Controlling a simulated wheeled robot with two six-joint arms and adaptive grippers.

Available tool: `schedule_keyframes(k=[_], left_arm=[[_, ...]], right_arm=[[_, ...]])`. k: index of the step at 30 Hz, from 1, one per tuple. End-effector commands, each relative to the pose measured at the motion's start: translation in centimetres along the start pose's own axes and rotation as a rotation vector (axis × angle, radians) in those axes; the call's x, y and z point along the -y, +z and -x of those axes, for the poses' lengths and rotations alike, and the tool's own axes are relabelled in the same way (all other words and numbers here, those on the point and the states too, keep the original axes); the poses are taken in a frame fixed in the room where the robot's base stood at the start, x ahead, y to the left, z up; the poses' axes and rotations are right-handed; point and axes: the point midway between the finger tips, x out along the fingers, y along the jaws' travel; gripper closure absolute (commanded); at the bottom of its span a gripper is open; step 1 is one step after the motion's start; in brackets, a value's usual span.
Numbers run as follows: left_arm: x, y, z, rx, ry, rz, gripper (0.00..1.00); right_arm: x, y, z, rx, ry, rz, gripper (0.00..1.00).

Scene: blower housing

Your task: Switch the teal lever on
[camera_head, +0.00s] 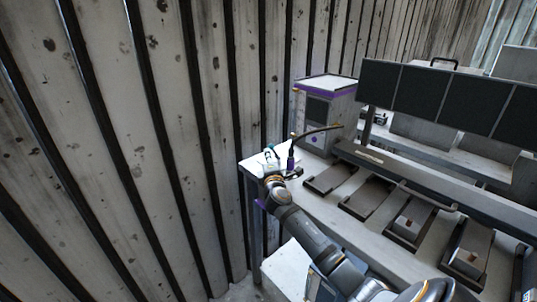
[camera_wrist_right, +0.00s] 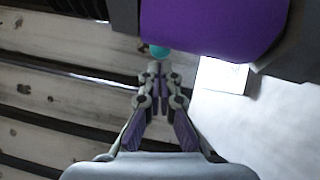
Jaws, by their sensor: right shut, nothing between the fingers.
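The teal lever (camera_head: 269,154) is small in the head view, at the far left corner of the workbench. In the right wrist view its rounded teal tip (camera_wrist_right: 159,51) shows just beyond my fingertips, partly covered by the dark and purple part above. My right gripper (camera_wrist_right: 158,68) is shut and empty, with its fingertips together very close to the teal tip. I cannot tell whether they touch it. In the head view my right gripper (camera_head: 270,168) is small and reaches the bench corner. The lever's exact position is hard to tell. My left gripper is not in view.
A purple and dark part (camera_wrist_right: 213,25) looms over the fingertips. A dark upright part with a cable (camera_head: 291,159) stands right of the lever. Behind is a grey box with purple trim (camera_head: 326,112). Several dark trays (camera_head: 366,197) line the bench; a corrugated wall (camera_head: 190,130) is at left.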

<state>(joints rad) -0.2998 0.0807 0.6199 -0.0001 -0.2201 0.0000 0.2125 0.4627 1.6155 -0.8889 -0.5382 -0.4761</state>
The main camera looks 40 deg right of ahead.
Motion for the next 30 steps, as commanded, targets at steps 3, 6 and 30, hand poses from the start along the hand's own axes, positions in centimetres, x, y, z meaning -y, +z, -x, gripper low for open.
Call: schedule_keyframes(k=[3,6,30], left_arm=[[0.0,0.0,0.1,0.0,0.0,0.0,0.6],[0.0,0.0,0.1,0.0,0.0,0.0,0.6],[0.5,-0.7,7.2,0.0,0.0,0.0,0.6]], right_arm=[[0.0,0.3,-0.3,0.0,0.0,0.0,1.0],[0.0,0.3,-0.3,0.0,0.0,-0.001,1.0],[-1.9,2.9,-2.1,0.0,-0.154,-0.23,1.0]])
